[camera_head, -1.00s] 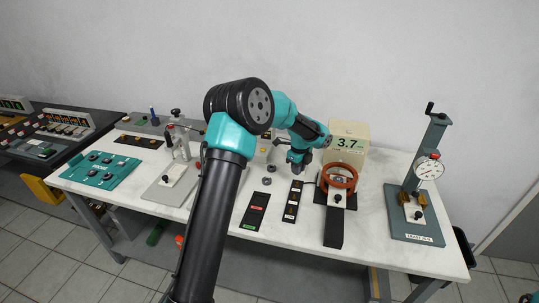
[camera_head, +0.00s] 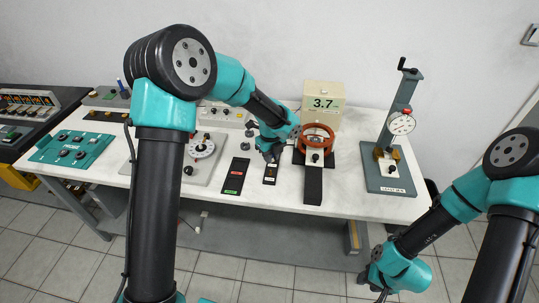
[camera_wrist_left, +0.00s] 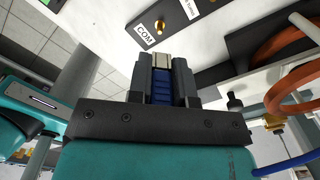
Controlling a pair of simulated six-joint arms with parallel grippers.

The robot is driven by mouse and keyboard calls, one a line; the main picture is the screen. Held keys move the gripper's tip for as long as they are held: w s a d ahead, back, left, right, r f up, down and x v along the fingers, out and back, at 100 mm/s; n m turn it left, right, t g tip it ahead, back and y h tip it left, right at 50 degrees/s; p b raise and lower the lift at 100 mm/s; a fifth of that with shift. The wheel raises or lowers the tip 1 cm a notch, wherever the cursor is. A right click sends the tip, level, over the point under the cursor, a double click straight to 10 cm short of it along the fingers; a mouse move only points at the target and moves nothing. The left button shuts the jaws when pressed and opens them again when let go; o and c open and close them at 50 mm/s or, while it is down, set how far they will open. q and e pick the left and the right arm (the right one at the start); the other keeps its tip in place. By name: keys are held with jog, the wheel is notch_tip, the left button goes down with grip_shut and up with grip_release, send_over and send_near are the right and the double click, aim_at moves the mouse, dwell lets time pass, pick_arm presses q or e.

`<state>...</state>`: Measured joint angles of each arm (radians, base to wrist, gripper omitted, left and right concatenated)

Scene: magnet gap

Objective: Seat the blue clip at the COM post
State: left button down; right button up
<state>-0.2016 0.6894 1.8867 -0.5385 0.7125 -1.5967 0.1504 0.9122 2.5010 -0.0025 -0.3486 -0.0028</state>
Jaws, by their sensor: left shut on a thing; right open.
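My left gripper (camera_head: 270,157) is shut on the blue clip (camera_wrist_left: 162,88), which shows between the two dark fingers in the left wrist view. The COM post (camera_wrist_left: 158,27) is a small brass stud on a black strip, with a white COM label beside it. In that view the clip is apart from the post, and the fingertips point towards it. In the head view the gripper hangs over the far part of the black strip (camera_head: 270,177) and hides the clip.
An orange ring coil (camera_head: 318,136) stands just right of the strip, before a meter box (camera_head: 323,103) reading 3.7. A black panel (camera_head: 236,176) with red and green labels lies left. A dial-gauge stand (camera_head: 391,170) is at the right. A blue lead (camera_wrist_left: 285,164) shows in the wrist view.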

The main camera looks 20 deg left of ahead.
aim_at(271, 171)
pick_arm(q)
jog(key=shift+f, duration=0.2)
jog(key=shift+f, duration=1.9)
jog(key=shift+f, duration=1.5)
jog(key=c, duration=1)
grip_release()
jog(key=shift+o, duration=0.2)
jog(key=shift+r, duration=0.15)
notch_tip(271, 171, up, 17)
jog(key=shift+r, duration=0.1)
